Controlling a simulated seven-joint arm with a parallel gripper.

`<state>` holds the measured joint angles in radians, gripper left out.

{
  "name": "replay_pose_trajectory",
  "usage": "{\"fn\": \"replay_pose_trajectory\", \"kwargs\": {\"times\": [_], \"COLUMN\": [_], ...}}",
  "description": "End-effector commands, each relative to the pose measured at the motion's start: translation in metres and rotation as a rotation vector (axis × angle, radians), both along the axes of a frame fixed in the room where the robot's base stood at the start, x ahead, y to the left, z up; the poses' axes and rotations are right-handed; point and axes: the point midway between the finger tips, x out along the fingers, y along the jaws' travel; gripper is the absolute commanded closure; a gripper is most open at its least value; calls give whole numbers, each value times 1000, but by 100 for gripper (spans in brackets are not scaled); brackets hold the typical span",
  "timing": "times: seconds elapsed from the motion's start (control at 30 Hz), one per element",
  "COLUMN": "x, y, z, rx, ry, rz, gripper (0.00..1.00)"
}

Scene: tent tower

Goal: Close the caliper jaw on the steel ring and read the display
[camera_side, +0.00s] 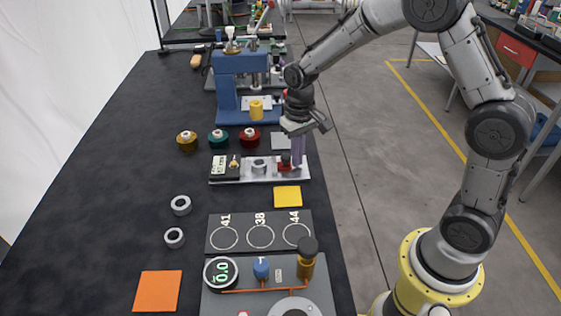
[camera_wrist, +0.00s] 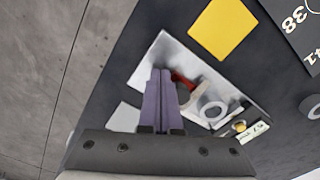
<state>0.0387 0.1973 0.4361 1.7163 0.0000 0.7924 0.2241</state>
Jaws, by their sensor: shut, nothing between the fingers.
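The caliper is a silver plate (camera_side: 246,180) on the black bench, with a small pale display (camera_side: 218,165) at its left end; its digits are too small to read. A grey steel ring (camera_side: 259,166) stands on the plate and also shows in the wrist view (camera_wrist: 203,109). A red jaw piece (camera_side: 284,168) is to the ring's right, with a gap between them in the side view. My gripper (camera_side: 298,165) points down at the plate's right end, its purple fingers shut and empty beside the red jaw piece. The fingers (camera_wrist: 160,72) partly hide that area in the wrist view; contact cannot be told.
Two loose grey rings (camera_side: 181,205) (camera_side: 174,237) lie front left. A dark board (camera_side: 243,245) has circles marked 41, 38 and 44. A yellow square (camera_side: 287,196) lies just in front of the plate. Three spools (camera_side: 218,138) and a blue press (camera_side: 227,90) stand behind.

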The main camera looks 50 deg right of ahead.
Motion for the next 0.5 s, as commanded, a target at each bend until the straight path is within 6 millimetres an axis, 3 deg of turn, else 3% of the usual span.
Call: {"fn": "replay_pose_trajectory", "kwargs": {"times": [0.5], "x": [6], "y": [5], "z": [0], "rx": [-1], "ry": [-2], "rz": [2], "gripper": [100]}}
